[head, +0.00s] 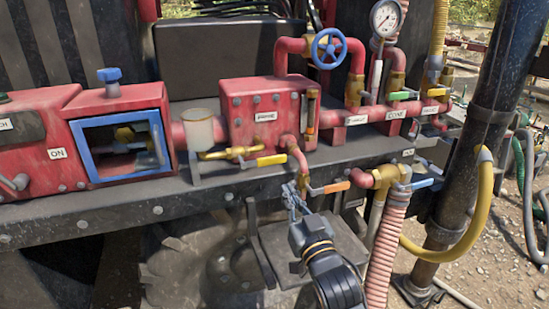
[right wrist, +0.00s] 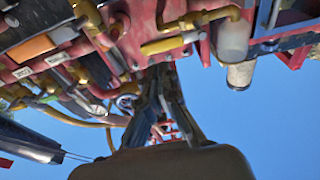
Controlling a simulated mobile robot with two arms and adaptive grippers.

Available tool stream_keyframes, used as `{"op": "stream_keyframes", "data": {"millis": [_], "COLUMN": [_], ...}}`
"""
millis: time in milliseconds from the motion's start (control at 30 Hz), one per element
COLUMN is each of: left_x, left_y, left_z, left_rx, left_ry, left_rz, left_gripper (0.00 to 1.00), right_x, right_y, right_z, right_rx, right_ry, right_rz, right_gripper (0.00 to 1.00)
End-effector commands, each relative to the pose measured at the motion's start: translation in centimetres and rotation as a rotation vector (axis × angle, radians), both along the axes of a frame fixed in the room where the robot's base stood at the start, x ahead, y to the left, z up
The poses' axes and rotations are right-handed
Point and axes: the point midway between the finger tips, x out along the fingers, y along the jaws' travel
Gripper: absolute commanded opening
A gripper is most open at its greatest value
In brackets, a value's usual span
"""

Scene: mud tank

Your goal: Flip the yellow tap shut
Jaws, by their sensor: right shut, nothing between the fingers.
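The yellow tap handle (head: 272,160) sticks out to the right from a brass valve (head: 228,154) on the front of the red unit, roughly level and in line with the brass pipe. In the right wrist view the yellow handle (right wrist: 166,45) lies above the fingers. My right gripper (head: 291,191) is shut and empty, below and a little right of the yellow handle, and looks apart from it. Its closed fingers (right wrist: 163,72) point up in the right wrist view. My left gripper is not in view.
An orange-handled tap (head: 336,187) is close to the right of my right gripper. A thin red pipe (head: 298,158) bends down beside the yellow handle. A ribbed pink hose (head: 388,240), a yellow hose (head: 475,220) and a dark post (head: 480,130) stand further right.

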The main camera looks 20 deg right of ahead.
Motion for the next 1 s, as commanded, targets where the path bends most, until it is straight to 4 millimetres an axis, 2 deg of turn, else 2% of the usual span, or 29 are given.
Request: {"op": "stream_keyframes", "data": {"millis": [33,100,200,633,767,1000], "left_x": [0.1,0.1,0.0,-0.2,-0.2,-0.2], "left_y": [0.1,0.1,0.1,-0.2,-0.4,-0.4], "left_z": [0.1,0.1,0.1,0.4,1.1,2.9], "left_rx": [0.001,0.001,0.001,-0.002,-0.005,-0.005], "left_ry": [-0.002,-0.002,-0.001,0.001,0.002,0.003], "left_rz": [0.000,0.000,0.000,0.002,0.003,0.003], "left_gripper": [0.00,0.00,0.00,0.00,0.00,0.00], "right_x": [0.3,0.4,0.4,0.9,2.5,7.4], "right_y": [0.0,0.1,0.2,0.2,0.3,0.4], "right_z": [1.9,3.6,4.6,5.0,5.8,7.6], "right_rx": [0.004,0.007,0.009,0.010,0.009,0.009], "right_ry": [-0.058,-0.114,-0.150,-0.153,-0.153,-0.152], "right_rz": [0.003,0.007,0.009,0.009,0.009,0.009], "right_gripper": [0.00,0.00,0.00,0.00,0.00,0.00]}}
